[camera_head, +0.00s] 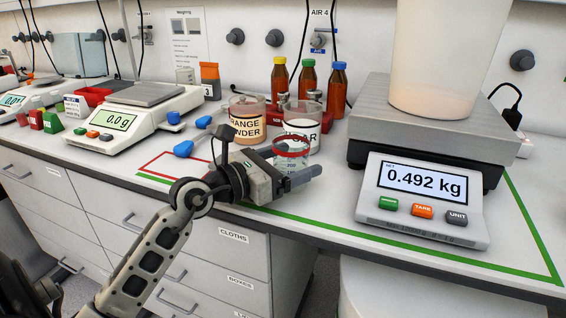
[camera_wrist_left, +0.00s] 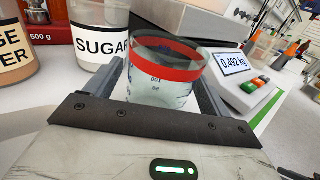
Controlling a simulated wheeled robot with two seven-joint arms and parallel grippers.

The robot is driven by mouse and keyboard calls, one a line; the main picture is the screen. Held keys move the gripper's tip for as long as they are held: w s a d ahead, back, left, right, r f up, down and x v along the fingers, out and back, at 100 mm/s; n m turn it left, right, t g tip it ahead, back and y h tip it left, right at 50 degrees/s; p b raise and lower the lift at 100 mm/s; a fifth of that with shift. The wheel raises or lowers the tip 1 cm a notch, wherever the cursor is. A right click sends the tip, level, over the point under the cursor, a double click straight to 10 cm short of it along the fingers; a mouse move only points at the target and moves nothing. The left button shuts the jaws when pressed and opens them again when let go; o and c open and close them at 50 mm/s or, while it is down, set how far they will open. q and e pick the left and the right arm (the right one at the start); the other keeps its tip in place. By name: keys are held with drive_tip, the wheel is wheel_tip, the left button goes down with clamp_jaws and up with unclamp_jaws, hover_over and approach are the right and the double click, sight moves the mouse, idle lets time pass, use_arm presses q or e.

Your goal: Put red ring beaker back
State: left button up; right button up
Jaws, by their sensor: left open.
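The red ring beaker (camera_head: 291,150) is a small clear glass with a red band at its rim. It stands upright on the bench, left of the large scale. In the left wrist view, the beaker (camera_wrist_left: 160,85) shows graduation marks. My left gripper (camera_head: 288,172) is open, with its fingers on either side of the beaker. Its lower part is partly hidden by the gripper in both views. A red outline (camera_head: 142,169) is marked on the bench left of the gripper. My right gripper is not in view.
The sugar jar (camera_head: 302,124) and orange powder jar (camera_head: 247,119) stand close behind the beaker. A large scale (camera_head: 430,118) reading 0.492 kg holds a big container (camera_head: 436,60). Blue-handled scoops (camera_head: 184,148) lie left. A smaller scale (camera_head: 125,121) reads 0.0 g.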

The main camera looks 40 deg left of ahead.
use_arm(q)
drive_tip(key=shift+s+a, duration=0.1)
drive_tip(key=shift+s, duration=0.15)
drive_tip(key=b+v, duration=0.2)
drive_tip(key=v, duration=0.8)
drive_tip(key=shift+s+a, duration=0.1)
drive_tip(key=shift+s, duration=0.15)
drive_tip(key=shift+s+a+r+b, duration=0.2)
drive_tip(key=shift+s+b, duration=0.15)
drive_tip(key=shift+s, duration=0.15)
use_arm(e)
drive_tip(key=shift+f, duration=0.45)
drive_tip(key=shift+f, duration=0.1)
